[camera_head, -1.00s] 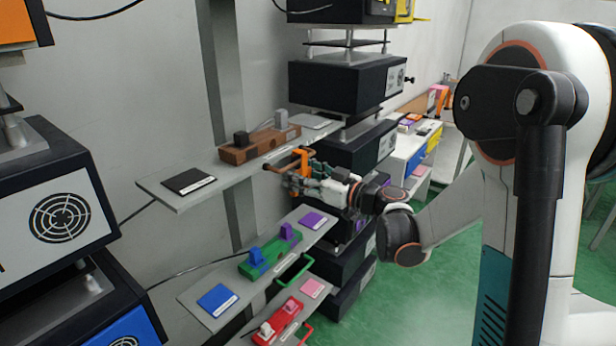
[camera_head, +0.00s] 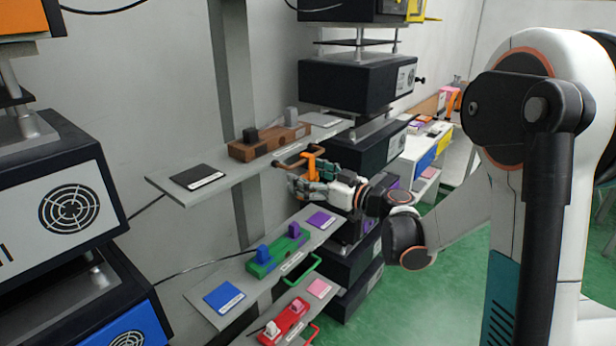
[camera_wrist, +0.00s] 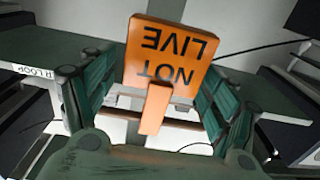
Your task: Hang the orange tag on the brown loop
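The orange tag (camera_head: 311,160) stands upright at the brown loop (camera_head: 284,162), on the front edge of the upper shelf. In the wrist view the tag (camera_wrist: 168,50) shows upside-down "NOT LIVE" lettering, and its narrow orange strip crosses in front of a brown bar of the loop (camera_wrist: 186,122). Whether the tag's hook is fully over the bar is hidden. My gripper (camera_head: 305,186) is just below and in front of the loop. In the wrist view the fingers of my gripper (camera_wrist: 155,95) are spread on both sides of the strip, with gaps beside it.
The upper shelf (camera_head: 170,196) carries a brown switch block (camera_head: 268,142) and a black plate (camera_head: 197,178). Below are a green block (camera_head: 277,252) with a green loop (camera_head: 303,269) and a red block (camera_head: 283,322). Dark stacked boxes (camera_head: 355,85) stand behind.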

